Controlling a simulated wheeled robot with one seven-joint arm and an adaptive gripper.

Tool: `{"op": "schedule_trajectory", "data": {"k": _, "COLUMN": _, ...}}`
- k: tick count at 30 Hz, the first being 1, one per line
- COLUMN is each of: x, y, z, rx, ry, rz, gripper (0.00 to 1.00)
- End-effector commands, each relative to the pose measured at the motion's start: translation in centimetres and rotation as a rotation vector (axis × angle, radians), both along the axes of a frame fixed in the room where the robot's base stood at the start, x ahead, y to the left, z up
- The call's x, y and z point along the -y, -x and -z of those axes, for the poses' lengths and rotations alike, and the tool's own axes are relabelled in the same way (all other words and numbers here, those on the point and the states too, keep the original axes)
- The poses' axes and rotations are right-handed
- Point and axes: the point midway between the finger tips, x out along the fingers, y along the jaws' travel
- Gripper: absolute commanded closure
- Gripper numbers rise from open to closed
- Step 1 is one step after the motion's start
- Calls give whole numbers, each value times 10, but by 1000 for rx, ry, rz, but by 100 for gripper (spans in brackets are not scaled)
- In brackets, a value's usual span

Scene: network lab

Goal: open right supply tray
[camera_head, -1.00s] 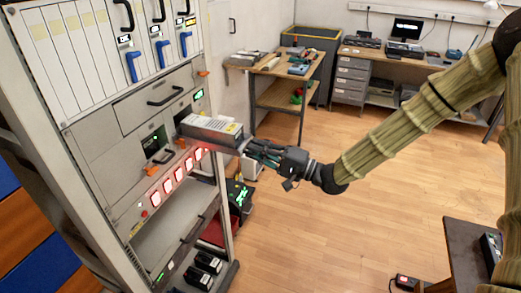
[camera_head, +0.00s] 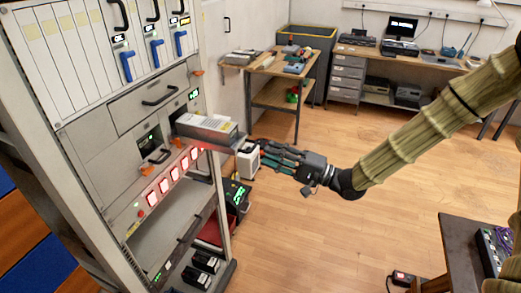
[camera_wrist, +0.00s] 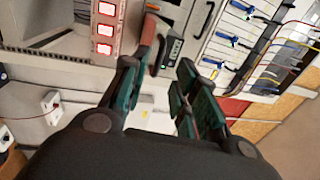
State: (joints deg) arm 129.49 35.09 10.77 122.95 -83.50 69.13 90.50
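The right supply tray (camera_head: 207,129) is a grey box with a pale, labelled top. It juts out of the rack well beyond the front panel. My gripper (camera_head: 254,150) is just to the right of its outer end. In the wrist view my gripper (camera_wrist: 155,80) has its dark green fingers spread apart, with nothing visible between the pads. A dark handle, a reddish strip (camera_wrist: 147,42) and a small display (camera_wrist: 173,48) show just beyond the fingertips. I cannot tell whether a finger touches the handle.
The rack (camera_head: 115,130) stands at the left, with lit red switches (camera_head: 165,185) below the tray and blue-handled modules (camera_head: 156,50) above. A workbench (camera_head: 275,62) stands behind. A dark table (camera_head: 465,245) is at the lower right. The wooden floor between is clear.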

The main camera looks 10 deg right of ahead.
Motion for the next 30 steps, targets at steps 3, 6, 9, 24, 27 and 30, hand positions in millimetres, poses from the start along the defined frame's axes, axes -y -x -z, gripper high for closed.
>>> {"op": "schedule_trajectory", "data": {"k": 3, "x": 19, "y": 10, "z": 3, "rx": 0, "ry": -1, "rz": 2, "gripper": 71}}
{"op": "schedule_trajectory", "data": {"k": 6, "x": 32, "y": 18, "z": 5, "rx": 1, "ry": -1, "rz": 2, "gripper": 71}}
{"op": "schedule_trajectory", "data": {"k": 9, "x": 42, "y": 23, "z": 6, "rx": 3, "ry": -1, "rz": 1, "gripper": 71}}
{"op": "schedule_trajectory", "data": {"k": 24, "x": 51, "y": 29, "z": 9, "rx": 1, "ry": -2, "rz": 0, "gripper": 71}}
{"op": "schedule_trajectory", "data": {"k": 27, "x": 51, "y": 29, "z": 9, "rx": 2, "ry": -1, "rz": 0, "gripper": 71}}
{"op": "schedule_trajectory", "data": {"k": 30, "x": 50, "y": 29, "z": 12, "rx": -1, "ry": 5, "rz": 5, "gripper": 71}}
